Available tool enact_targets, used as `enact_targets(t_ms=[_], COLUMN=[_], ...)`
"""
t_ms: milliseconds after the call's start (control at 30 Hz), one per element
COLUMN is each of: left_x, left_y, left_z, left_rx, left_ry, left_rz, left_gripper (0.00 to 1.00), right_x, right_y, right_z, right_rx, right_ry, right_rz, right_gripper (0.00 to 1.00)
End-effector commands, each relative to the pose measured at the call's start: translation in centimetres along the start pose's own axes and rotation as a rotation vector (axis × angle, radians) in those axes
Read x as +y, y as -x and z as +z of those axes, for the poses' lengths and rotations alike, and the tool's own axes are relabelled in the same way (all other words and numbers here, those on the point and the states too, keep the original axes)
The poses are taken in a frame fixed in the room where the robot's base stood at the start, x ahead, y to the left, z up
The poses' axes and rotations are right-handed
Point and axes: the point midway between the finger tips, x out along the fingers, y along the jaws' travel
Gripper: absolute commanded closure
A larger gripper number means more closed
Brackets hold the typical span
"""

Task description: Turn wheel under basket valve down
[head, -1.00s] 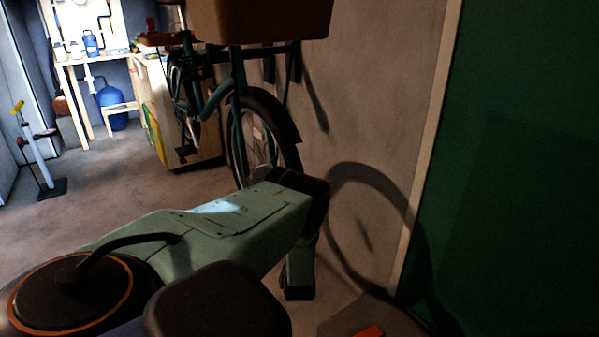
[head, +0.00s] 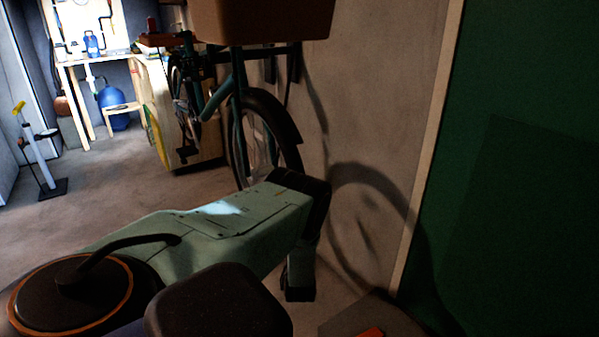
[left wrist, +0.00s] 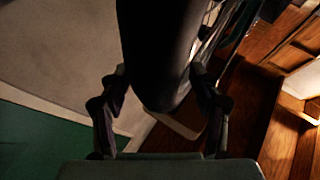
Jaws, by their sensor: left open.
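The bicycle's front wheel (head: 240,150), with a dark tyre and fender, stands upright beneath the brown basket (head: 265,18) in the head view. No valve can be made out on its rim. In the left wrist view, my left gripper (left wrist: 158,80) is open, with one finger on each side of a thick, dark rounded piece (left wrist: 160,50), seemingly the tyre or fender. I cannot tell whether the fingers touch it. My left gripper cannot be made out in the head view, and my right gripper is not in view.
A grey wall (head: 375,90) runs close along the bicycle's right side and bears a round wheel shadow. A green panel (head: 520,150) stands at the far right. A floor pump (head: 42,165) stands at left. Open concrete floor (head: 130,195) lies between.

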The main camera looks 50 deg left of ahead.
Motion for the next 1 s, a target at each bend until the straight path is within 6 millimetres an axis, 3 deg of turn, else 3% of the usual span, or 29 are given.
enact_targets(t_ms=[167, 600, 1000], left_x=[-0.1, -0.1, 0.1], left_y=[-0.8, -4.0, -4.8], left_z=[-1.4, -7.2, -8.9], left_rx=[0.003, 0.002, 0.004], left_ry=[0.000, 0.003, 0.002], left_rz=[-0.003, -0.004, 0.001], left_gripper=[0.37, 0.37, 0.37], right_x=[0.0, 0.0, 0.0], right_y=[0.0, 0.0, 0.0], right_z=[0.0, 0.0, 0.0], right_rx=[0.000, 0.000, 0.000], right_ry=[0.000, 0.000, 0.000], right_rz=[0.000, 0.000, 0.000], right_gripper=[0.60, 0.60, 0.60])
